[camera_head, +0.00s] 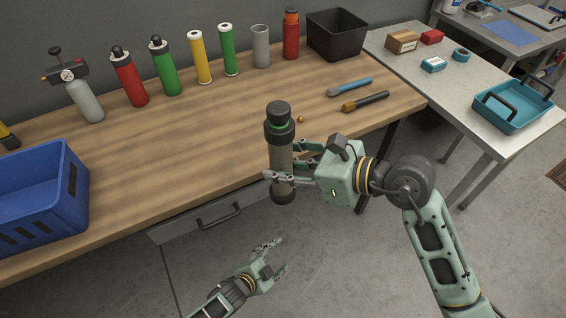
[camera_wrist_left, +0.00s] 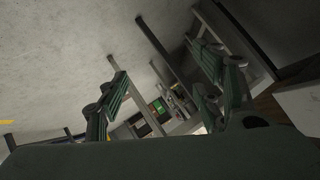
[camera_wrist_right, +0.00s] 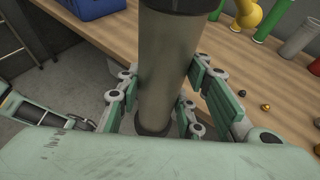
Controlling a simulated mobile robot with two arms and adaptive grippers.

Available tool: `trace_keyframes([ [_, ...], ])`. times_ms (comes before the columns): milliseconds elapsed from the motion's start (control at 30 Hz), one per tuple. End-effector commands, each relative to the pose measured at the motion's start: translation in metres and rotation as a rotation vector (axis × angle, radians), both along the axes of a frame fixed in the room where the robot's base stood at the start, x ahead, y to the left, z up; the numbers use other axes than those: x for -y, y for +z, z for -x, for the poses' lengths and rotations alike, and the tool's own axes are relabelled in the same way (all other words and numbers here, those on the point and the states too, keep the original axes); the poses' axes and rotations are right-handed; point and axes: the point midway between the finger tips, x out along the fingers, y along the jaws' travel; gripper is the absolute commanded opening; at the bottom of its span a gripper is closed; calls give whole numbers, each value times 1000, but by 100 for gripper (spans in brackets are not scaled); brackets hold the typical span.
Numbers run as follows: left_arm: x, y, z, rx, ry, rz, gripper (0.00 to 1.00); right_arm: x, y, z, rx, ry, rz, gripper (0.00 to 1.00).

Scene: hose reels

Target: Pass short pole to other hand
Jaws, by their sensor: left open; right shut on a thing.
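The short pole (camera_head: 281,157) is a grey-brown cylinder with a black cap, a thin green ring and a dark lower end. It is upright in front of the table's front edge. My right gripper (camera_head: 279,176) is shut on its lower half. The right wrist view shows the pole (camera_wrist_right: 163,70) between the fingers of my right gripper (camera_wrist_right: 158,105). My left gripper (camera_head: 273,256) is open and empty, below the pole and apart from it. In the left wrist view my left gripper (camera_wrist_left: 165,100) has its fingers spread with nothing between them.
The wooden table (camera_head: 215,140) bears several coloured cylinders along its back. A blue crate (camera_head: 40,200) stands at left, a black bin (camera_head: 336,34) at the back right. Floor (camera_head: 330,265) is clear around my left gripper.

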Motion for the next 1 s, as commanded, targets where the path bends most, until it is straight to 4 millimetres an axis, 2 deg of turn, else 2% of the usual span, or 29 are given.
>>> trace_keyframes([
  [33,-16,-18,19,-70,59,0,61,0,1,0,2,-1,-2,0],
  [200,-64,-68,79,-282,249,-2,61,0,1,0,2,-1,-2,0],
  [367,-105,-105,146,-470,426,-7,61,0,1,0,2,-1,-2,0],
  [500,-137,-130,209,-625,578,-14,61,0,1,0,2,-1,-2,0],
  [600,-155,-142,254,-724,679,-21,61,0,1,0,2,-1,-2,0],
  [733,-173,-151,303,-828,786,-31,61,0,1,0,2,-1,-2,0],
  [900,-185,-155,341,-905,871,-37,61,0,1,0,2,-1,-2,0],
  [1000,-188,-155,350,-924,891,-39,61,0,1,0,2,-1,-2,0],
])
